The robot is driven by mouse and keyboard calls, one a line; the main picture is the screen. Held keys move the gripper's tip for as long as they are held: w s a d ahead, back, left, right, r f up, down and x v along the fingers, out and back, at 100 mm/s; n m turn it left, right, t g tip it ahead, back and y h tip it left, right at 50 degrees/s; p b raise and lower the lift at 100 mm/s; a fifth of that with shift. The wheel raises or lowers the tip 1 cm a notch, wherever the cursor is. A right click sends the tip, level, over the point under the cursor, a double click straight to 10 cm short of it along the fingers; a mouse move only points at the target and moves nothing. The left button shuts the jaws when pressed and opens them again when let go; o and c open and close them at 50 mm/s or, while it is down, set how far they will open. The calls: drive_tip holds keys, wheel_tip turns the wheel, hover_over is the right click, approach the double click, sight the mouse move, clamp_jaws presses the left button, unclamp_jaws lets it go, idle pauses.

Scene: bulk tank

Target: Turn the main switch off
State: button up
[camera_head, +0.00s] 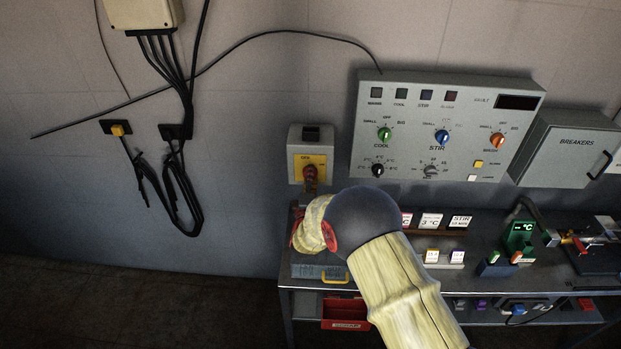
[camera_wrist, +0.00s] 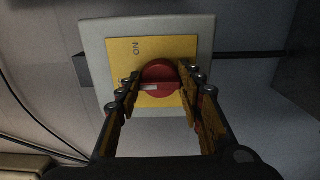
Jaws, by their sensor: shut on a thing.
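The main switch is a grey box (camera_head: 297,139) with a yellow plate and a red rotary knob (camera_head: 310,172), mounted on the wall left of the control panel. In the wrist view the yellow plate (camera_wrist: 118,57) carries the word ON, seen rotated. The red knob (camera_wrist: 160,72) has a pale mark toward its lower left. My gripper (camera_wrist: 159,78) is shut on the knob, with one finger on each side. In the head view my arm reaches up to the switch from below and hides the gripper's lower part.
The grey control panel (camera_head: 400,105) with several knobs is close right of the switch. A breakers box (camera_head: 572,150) is further right. A bench (camera_head: 470,285) with several devices stands below. Cables (camera_head: 183,195) hang on the wall at left.

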idle(0.3)
drive_tip(key=o, duration=1.1)
drive_tip(key=shift+a, duration=0.1)
drive_tip(key=shift+o, duration=0.3)
drive_tip(key=s, duration=1.2)
